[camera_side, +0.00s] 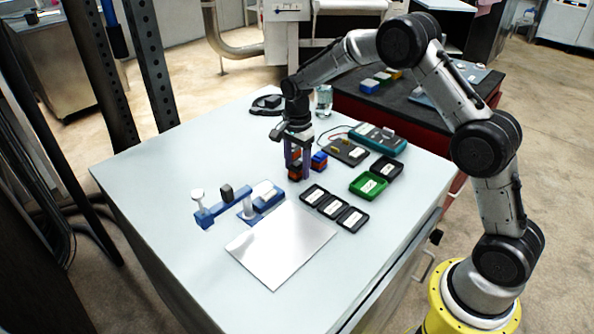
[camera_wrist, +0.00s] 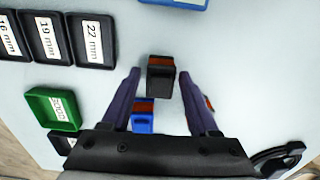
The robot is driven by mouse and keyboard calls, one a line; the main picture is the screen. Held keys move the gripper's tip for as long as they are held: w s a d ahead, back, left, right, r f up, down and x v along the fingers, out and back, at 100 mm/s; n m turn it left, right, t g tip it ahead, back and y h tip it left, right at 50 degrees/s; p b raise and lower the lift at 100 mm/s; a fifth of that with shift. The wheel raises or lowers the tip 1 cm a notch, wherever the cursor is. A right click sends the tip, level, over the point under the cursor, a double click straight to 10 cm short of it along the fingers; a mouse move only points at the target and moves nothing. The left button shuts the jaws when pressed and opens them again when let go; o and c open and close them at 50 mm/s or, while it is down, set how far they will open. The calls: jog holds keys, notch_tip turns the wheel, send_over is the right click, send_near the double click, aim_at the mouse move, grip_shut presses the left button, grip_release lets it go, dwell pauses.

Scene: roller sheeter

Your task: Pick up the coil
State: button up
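No thing in view is plainly marked as the coil. My gripper (camera_side: 298,172) points down over the table, its purple fingers apart. In the wrist view my gripper (camera_wrist: 159,74) has a dark block (camera_wrist: 160,80) with a red-orange edge between its fingertips, with a gap on each side. Another red-orange piece (camera_wrist: 209,103) is partly hidden behind the right finger. In the side view, orange-brown pieces (camera_side: 295,175) show between and behind the fingers, beside a blue block (camera_side: 319,161).
A blue lever device (camera_side: 235,203) and a silver sheet (camera_side: 281,245) lie on the white table (camera_side: 150,165). Black labelled trays (camera_side: 332,207), a green tray (camera_side: 368,187) and a teal meter (camera_side: 377,138) are to the right. A glass (camera_side: 324,100) stands behind.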

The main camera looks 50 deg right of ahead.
grip_shut()
jog(key=shift+r, duration=0.15)
